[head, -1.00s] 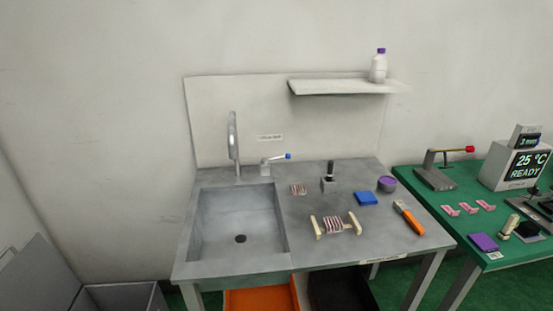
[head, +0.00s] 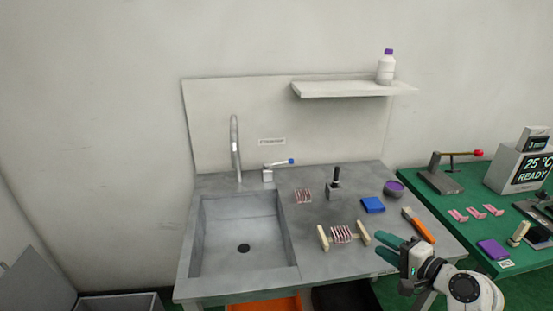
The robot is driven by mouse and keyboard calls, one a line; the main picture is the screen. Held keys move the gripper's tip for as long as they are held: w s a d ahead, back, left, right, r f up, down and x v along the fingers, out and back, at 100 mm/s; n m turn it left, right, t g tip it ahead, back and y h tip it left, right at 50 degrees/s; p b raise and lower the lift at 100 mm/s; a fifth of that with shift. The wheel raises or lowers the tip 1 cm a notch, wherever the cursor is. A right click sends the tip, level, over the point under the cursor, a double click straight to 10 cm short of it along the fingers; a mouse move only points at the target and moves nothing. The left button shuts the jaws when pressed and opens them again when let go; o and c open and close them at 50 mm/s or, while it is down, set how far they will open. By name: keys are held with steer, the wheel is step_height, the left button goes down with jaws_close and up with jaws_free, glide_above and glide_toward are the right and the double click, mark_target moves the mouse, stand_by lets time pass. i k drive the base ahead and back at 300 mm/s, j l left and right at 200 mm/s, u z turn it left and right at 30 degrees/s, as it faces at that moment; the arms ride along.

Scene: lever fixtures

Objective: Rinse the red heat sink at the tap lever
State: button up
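A small red-and-white finned block (head: 304,196), which looks like a heat sink, lies on the grey counter right of the sink. A second striped finned piece (head: 341,234) sits between two cream end blocks nearer the front edge. I cannot tell which is the red heat sink. The sink (head: 199,238) looks empty, with a dark drain. My gripper (head: 380,247) has green fingers, spread apart and empty, just right of the cream-ended piece at the front edge.
A blue pad (head: 373,205), a purple-topped round tub (head: 394,188), an orange-handled brush (head: 420,228) and a black-handled block (head: 334,186) stand on the counter's right side. A shelf (head: 350,89) holds a white bottle (head: 386,69). A green bench (head: 460,185) stands at right.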

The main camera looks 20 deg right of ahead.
mark_target(266, 166)
steer(key=i+j, duration=0.1)
steer(key=i, duration=0.55)
steer(key=i+j, duration=0.1)
steer(key=i, duration=0.55)
